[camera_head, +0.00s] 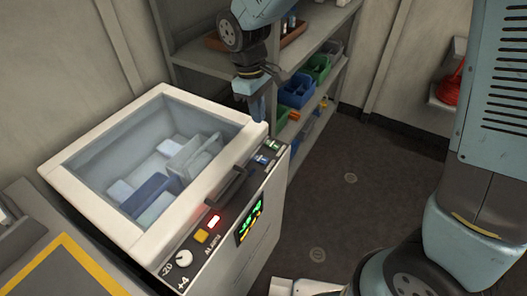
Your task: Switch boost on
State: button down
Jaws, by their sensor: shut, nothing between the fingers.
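A white chest freezer (60,172) stands at the left with a control strip along its right-hand top edge. My gripper (259,116) is shut and empty. It points down by the freezer's far right corner, just beyond the farther switch. I cannot tell whether its tips touch anything.
The strip also has a dial (183,259), a yellow button (201,236), a lit red lamp (214,221) and a dark handle (232,185). A display (250,221) glows on the front. Shelves with a green bin (318,68) and blue bin (297,91) stand behind.

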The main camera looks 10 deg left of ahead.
aim_at(264, 160)
jog(key=f, duration=0.4)
jog(key=d+f, duration=0.1)
jog(key=f, duration=0.9)
jog(key=shift+s+d+f, duration=0.1)
jog(key=shift+s+d, duration=0.15)
jog(key=shift+s, duration=0.15)
